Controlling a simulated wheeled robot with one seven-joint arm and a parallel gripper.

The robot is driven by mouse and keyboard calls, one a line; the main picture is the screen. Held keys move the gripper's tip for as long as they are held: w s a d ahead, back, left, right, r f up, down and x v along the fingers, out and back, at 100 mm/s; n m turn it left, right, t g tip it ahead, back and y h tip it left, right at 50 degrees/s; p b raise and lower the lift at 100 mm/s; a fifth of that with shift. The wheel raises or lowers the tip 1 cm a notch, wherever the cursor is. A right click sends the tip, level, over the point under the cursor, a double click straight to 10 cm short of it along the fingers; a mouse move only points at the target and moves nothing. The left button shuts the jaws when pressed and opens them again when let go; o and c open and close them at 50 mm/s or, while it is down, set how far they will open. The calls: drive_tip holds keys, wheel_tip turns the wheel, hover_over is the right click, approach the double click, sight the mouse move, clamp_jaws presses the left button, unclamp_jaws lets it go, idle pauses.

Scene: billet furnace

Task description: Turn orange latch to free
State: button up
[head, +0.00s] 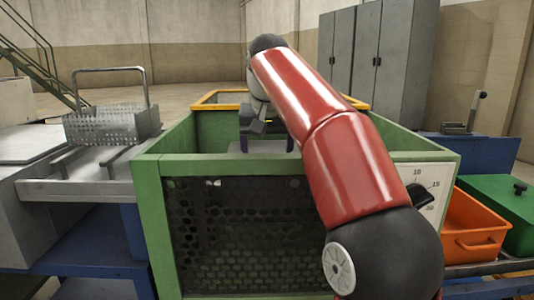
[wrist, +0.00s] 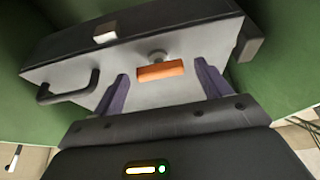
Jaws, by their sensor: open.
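The orange latch (wrist: 161,70) shows in the wrist view as a short bar on a grey face, below a small round knob-like mount. It lies nearly level in the picture, tilted slightly. My gripper (wrist: 162,82) is open, with one purple finger on each side of the latch and a gap on both sides. I cannot tell how far the fingertips are from the face. In the head view my gripper (head: 266,128) is over the green-framed box, and the latch is hidden there.
The grey unit has a black handle (wrist: 70,88) at left and a pale block (wrist: 105,32) on top. The green box (head: 165,160) has a mesh front and a dial (head: 421,195). A wire basket (head: 112,125) stands left; an orange bin (head: 474,230) stands right.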

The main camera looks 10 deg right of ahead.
drive_tip(key=c, duration=1)
drive_tip(key=n+p, duration=0.1)
drive_tip(key=n+y+p, duration=0.1)
drive_tip(key=n, duration=0.1)
drive_tip(key=n+p, duration=0.1)
drive_tip(key=shift+d+r+n+y+p, duration=0.15)
drive_tip(key=shift+d+n+y+p, duration=0.15)
drive_tip(key=shift+n+y, duration=0.1)
drive_tip(key=n+y+p, duration=0.1)
drive_tip(key=n, duration=0.1)
drive_tip(key=n+p, duration=0.2)
drive_tip(key=shift+w+d+n+g+y, duration=0.1)
drive_tip(key=shift+n+g+y, duration=0.2)
drive_tip(key=shift+y, duration=0.1)
drive_tip(key=n+g+y+p, duration=0.1)
drive_tip(key=n+p, duration=0.1)
drive_tip(key=n, duration=0.1)
drive_tip(key=shift+w, duration=0.15)
drive_tip(key=shift+w+d+f+n+g+y+p, duration=0.15)
drive_tip(key=shift+n+g, duration=0.35)
drive_tip(key=shift+n, duration=0.9)
drive_tip(key=shift+a+f+n+g+y+p, duration=0.1)
drive_tip(key=shift+n+g+y+p, duration=0.3)
drive_tip(key=shift+n, duration=1)
